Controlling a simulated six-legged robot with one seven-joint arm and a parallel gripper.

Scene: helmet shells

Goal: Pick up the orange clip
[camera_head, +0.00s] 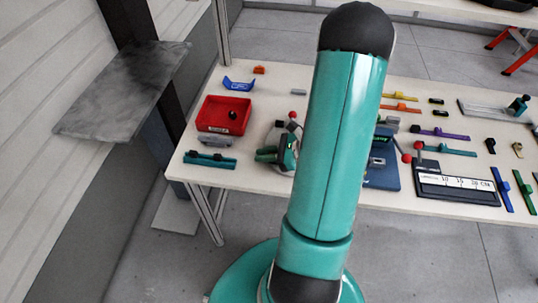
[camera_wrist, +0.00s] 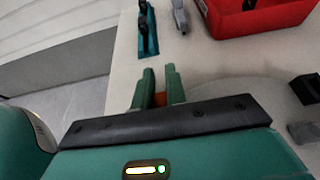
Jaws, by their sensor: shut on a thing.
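My gripper (camera_head: 265,155) is low over the left part of the table in the head view, its fingers pointing left. In the wrist view my gripper (camera_wrist: 157,84) has its two green fingers close on either side of the orange clip (camera_wrist: 160,99), of which only a small patch shows between them, near their base. My gripper is shut on it. In the head view the held clip is hidden. A small orange piece (camera_head: 259,70) lies at the table's far left, and an orange bar (camera_head: 400,107) lies right of my arm.
A red bin (camera_head: 213,105) stands left of my gripper, with a teal tool (camera_head: 210,160) and a grey piece (camera_head: 215,140) in front of it. A blue holder (camera_head: 238,84) lies behind. Coloured bars and a black-and-white panel (camera_head: 458,185) crowd the right side. Bare table (camera_head: 245,180) shows near the front left.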

